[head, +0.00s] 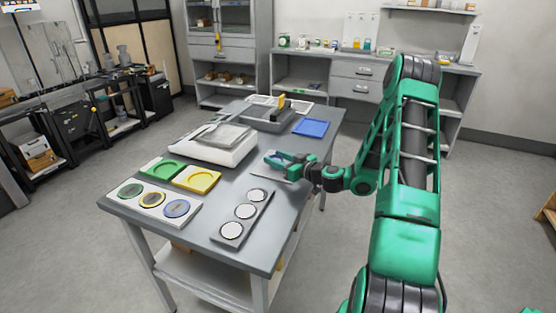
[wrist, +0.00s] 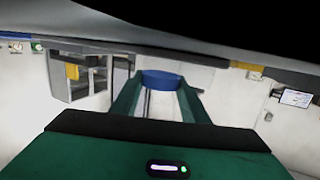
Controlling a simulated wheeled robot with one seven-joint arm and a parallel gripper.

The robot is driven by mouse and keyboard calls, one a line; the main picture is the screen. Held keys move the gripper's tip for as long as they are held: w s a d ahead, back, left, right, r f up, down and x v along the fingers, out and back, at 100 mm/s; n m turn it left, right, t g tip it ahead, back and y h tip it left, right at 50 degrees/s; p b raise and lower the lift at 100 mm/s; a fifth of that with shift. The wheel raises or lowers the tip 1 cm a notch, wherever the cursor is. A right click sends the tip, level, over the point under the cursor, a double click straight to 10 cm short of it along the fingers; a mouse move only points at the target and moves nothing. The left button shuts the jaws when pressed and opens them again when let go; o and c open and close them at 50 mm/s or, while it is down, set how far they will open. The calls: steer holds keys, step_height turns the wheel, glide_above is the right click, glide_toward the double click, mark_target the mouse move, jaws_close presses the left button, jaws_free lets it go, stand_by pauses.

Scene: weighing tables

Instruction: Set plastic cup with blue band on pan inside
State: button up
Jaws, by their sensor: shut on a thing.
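My gripper (head: 281,158) is over the right side of the grey table, right of the white weighing scale (head: 207,153). In the wrist view, its green fingers (wrist: 160,98) are shut on the plastic cup with the blue band (wrist: 162,80). The blue part shows between the fingertips; the rest of the cup is hard to make out. In the head view, the cup is small and mostly hidden by the fingers. The scale has a flat grey pan (head: 222,134) on top, and the cup is apart from it.
Green (head: 162,168) and yellow (head: 197,179) trays, a white board with coloured discs (head: 148,200) and a grey strip with white discs (head: 230,231) lie at the front. A blue tray (head: 311,127) and a dark grey device (head: 266,119) are farther back.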

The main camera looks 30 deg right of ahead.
steer(key=o, duration=1.1)
steer(key=shift+f, duration=0.1)
